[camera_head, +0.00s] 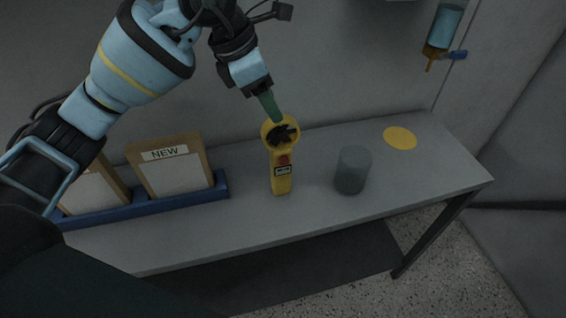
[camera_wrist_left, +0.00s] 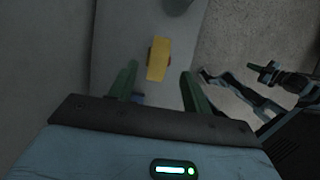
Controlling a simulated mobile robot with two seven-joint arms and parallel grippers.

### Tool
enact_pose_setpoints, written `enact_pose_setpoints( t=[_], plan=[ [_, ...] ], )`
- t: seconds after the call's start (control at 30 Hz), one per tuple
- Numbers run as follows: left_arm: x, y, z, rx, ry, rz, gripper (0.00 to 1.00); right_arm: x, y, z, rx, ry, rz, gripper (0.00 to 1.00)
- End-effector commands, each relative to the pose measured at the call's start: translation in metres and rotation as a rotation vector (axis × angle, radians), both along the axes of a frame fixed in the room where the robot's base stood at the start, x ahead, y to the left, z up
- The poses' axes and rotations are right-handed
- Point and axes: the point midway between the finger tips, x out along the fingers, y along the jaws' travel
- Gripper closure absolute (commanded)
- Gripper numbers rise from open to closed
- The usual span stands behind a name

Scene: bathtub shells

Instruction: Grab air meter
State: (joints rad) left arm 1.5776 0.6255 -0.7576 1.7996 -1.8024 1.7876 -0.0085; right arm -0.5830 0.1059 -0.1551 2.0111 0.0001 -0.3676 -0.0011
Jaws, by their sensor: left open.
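The air meter (camera_head: 282,160) is a yellow handheld device with a round fan head and a red button. It stands upright on the grey table. My left gripper (camera_head: 270,106) is just above and behind its head in the head view. In the left wrist view the yellow air meter (camera_wrist_left: 158,58) shows from above, beyond and between the two open green fingers of my left gripper (camera_wrist_left: 160,85). The gripper is empty, and I cannot tell whether a finger touches the head.
A grey cup (camera_head: 352,170) stands right of the air meter. A yellow disc (camera_head: 400,138) lies at the table's (camera_head: 235,230) back right. A blue rack (camera_head: 150,206) with framed cards sits left. A dispenser (camera_head: 444,28) hangs on the wall. The table front is clear.

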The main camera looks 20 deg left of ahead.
Motion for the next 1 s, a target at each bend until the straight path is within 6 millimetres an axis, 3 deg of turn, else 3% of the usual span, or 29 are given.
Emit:
enact_pose_setpoints(
  t=[0.23, 0.47, 0.8, 1.0],
  plan=[
    [0.004, -0.007, -0.02, -0.002, 0.004, -0.002, 0.51, -0.013, 0.0, -0.004, 0.0, 0.025, 0.0, 1.0],
    [0.006, -0.009, -0.027, -0.001, 0.003, -0.001, 0.51, -0.011, 0.0, -0.003, -0.001, 0.023, 0.0, 1.0],
    [0.016, -0.021, -0.066, -0.002, 0.003, -0.002, 0.51, -0.002, 0.0, 0.002, -0.001, 0.004, 0.0, 1.0],
    [0.018, -0.024, -0.073, -0.002, 0.002, -0.001, 0.51, -0.001, 0.0, 0.002, 0.0, 0.002, 0.0, 1.0]
  ],
)
